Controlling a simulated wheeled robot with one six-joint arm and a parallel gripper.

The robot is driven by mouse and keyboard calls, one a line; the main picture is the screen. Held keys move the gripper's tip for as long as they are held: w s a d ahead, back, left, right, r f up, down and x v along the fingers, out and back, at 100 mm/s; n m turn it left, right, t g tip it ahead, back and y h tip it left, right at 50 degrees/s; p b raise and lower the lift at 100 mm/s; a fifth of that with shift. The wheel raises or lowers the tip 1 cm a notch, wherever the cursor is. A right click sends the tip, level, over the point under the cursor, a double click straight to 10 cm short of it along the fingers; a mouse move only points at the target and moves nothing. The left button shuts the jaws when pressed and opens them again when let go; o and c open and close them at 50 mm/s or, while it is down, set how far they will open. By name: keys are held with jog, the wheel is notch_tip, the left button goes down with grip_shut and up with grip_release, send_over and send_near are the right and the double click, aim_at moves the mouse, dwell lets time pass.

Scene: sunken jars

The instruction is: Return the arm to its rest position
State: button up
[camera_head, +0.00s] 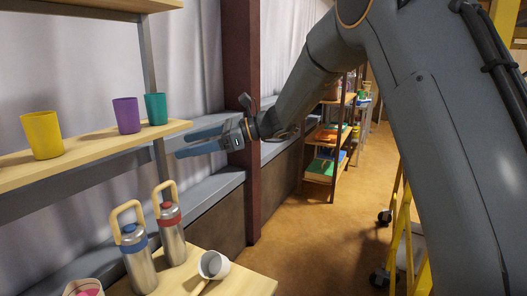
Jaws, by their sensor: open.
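My gripper (201,142) is in the middle left of the head camera view, at the end of my arm, which reaches in from the right. A teal cup (155,109), a purple cup (126,115) and a yellow cup (41,136) stand upright on that shelf.
A dark red post (241,120) stands behind my gripper. A yellow wheeled frame (408,245) is at right. Brown floor (310,240) is open between.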

jog(key=s+d+f+n+h, duration=0.3)
jog(key=s+d+f+h, duration=0.15)
jog(key=d+f, duration=0.35)
jog(key=s+d+f+n+h, duration=0.2)
jog(key=s+d+f+h, duration=0.1)
jog(key=s+d+f, duration=0.5)
jog(key=s+d+f+n+h, duration=0.2)
jog(key=s+d+n, duration=0.1)
jog(key=d, duration=0.4)
jog(key=s+d+f+n+t+h, duration=0.1)
jog(key=s+d+f+n+h, duration=0.1)
jog(key=s+d, duration=0.4)
jog(key=s+d+f+n+h, duration=0.3)
jog(key=d+n, duration=0.3)
jog(key=d, duration=0.4)
jog(key=shift+s+t+h, duration=0.3)
jog(key=shift+s+h, duration=0.05)
jog(key=shift+s, duration=0.45)
jog(key=shift+a+f, duration=0.1)
jog(key=shift+c, duration=0.2)
